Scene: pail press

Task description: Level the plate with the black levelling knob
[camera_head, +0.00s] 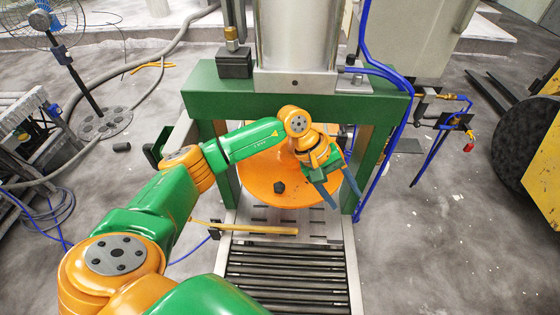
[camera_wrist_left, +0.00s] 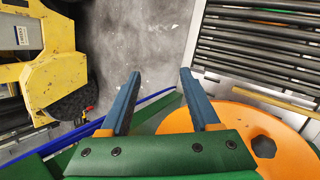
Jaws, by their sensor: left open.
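The orange round plate (camera_head: 262,172) sits under the press cylinder, and its edge also shows in the left wrist view (camera_wrist_left: 290,160). A dark many-sided spot (camera_head: 279,187) lies on the plate; I cannot tell whether it is a knob or a hole. A small black knob-like piece (camera_head: 122,147) shows left of the press frame; I cannot tell whether it is the levelling knob. My left gripper (camera_head: 347,200) is open and empty over the plate's right side. Its blue fingers point away from the plate toward the floor in the left wrist view (camera_wrist_left: 161,73). My right gripper is not in view.
The green press frame (camera_head: 300,105) surrounds the plate, with posts on both sides. A blue hose (camera_head: 385,150) hangs along the right post.

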